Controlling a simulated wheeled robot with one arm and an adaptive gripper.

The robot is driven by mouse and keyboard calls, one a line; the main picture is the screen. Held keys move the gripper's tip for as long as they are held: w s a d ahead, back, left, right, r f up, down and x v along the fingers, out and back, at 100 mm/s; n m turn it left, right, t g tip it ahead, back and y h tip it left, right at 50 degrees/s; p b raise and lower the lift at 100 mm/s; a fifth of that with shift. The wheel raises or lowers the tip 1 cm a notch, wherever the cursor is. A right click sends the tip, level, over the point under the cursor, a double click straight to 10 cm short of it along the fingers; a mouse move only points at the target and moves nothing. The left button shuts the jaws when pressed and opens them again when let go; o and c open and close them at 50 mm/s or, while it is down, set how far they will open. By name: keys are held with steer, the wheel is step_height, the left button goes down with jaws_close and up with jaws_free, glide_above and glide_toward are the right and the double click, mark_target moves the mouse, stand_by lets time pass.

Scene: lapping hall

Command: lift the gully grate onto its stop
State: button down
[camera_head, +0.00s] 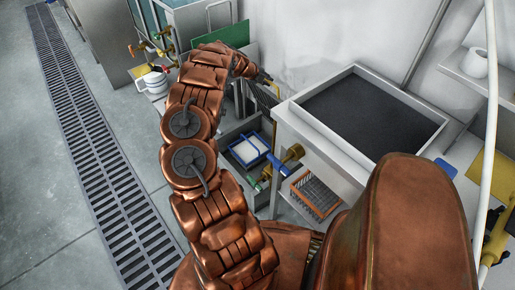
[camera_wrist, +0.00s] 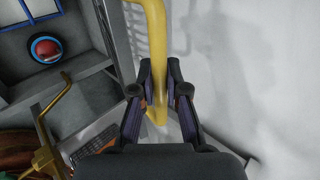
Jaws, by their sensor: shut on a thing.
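My gripper (camera_wrist: 160,78) is shut on a yellow bar (camera_wrist: 153,35) in the wrist view. The bar bends to the left at its top and runs down between my fingers. In the head view my gripper (camera_head: 266,79) is by the back wall, behind the grey bench. A dark barred panel with a yellow edge (camera_head: 265,97) shows just below it, partly hidden; it looks like the gully grate, tilted up. I cannot tell whether it rests on a stop.
A grey bench with a dark sunken top (camera_head: 370,112) stands right of my gripper. Below are a blue tray (camera_head: 248,150), a brass valve (camera_head: 290,157) and an orange crate (camera_head: 316,196). A long slotted floor drain (camera_head: 95,140) runs along the left, with clear floor beside it.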

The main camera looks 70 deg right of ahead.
steer(key=shift+s+d+r, duration=0.15)
steer(key=shift+s+d, duration=0.25)
steer(key=shift+d, duration=0.05)
steer(key=s+d+p, duration=0.1)
steer(key=d, duration=0.1)
steer(key=s+d+r+p, duration=0.1)
steer(key=s+d+p, duration=0.1)
steer(key=shift+d+r, duration=0.2)
steer(key=shift+d, duration=0.05)
stand_by(0.3)
steer(key=shift+c, duration=1.6)
jaws_free()
steer(key=shift+w+r, duration=0.1)
